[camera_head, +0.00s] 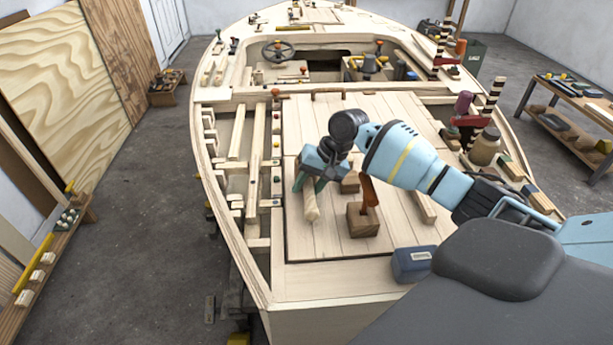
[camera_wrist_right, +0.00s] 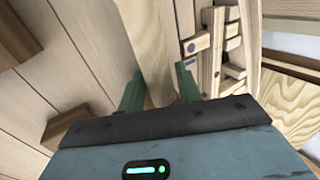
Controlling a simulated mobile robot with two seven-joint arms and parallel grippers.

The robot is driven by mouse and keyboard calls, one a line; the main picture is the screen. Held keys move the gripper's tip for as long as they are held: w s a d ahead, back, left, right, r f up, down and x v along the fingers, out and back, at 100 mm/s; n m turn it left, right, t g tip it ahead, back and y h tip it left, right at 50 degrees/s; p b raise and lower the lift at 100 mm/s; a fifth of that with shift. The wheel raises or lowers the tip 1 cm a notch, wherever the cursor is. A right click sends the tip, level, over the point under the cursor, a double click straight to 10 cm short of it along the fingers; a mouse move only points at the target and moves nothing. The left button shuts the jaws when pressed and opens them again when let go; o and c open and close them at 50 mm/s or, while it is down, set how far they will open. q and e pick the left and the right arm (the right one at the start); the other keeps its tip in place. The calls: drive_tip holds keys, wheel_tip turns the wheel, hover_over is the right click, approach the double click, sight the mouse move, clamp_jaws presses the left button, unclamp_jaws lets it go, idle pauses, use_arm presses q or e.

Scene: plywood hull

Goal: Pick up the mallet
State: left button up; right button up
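My right gripper (camera_head: 311,185) is low over the pale deck, with its fingers on either side of a pale wooden rod (camera_head: 311,208). I take the rod for the mallet's handle; no mallet head can be told apart, and its far part is hidden by the gripper. In the right wrist view the rod (camera_wrist_right: 153,45) fills the gap between the green fingertips (camera_wrist_right: 160,82), which appear to touch it on both sides. Whether it is lifted off the deck I cannot tell. My left gripper is not in view.
A brown block (camera_head: 362,220) with an orange-brown handle (camera_head: 369,190) upright in it stands right of the rod. A smaller brown block (camera_head: 350,183) is behind it. A blue box (camera_head: 412,264) lies at the near deck edge. The near-left deck is clear.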

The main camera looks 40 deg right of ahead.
sight(307, 183)
drive_tip(key=shift+r, duration=0.1)
drive_tip(key=shift+c, duration=0.4)
clamp_jaws()
drive_tip(key=shift+r, duration=0.85)
drive_tip(key=shift+s+a+r, duration=0.1)
drive_tip(key=shift+a+r, duration=0.1)
drive_tip(key=shift+r, duration=0.85)
drive_tip(key=s+a+r+p, duration=0.1)
drive_tip(key=s+a+p, duration=0.1)
drive_tip(key=s+a, duration=0.7)
drive_tip(key=a, duration=0.3)
drive_tip(key=shift+a, duration=0.3)
drive_tip(key=shift+s, duration=0.2)
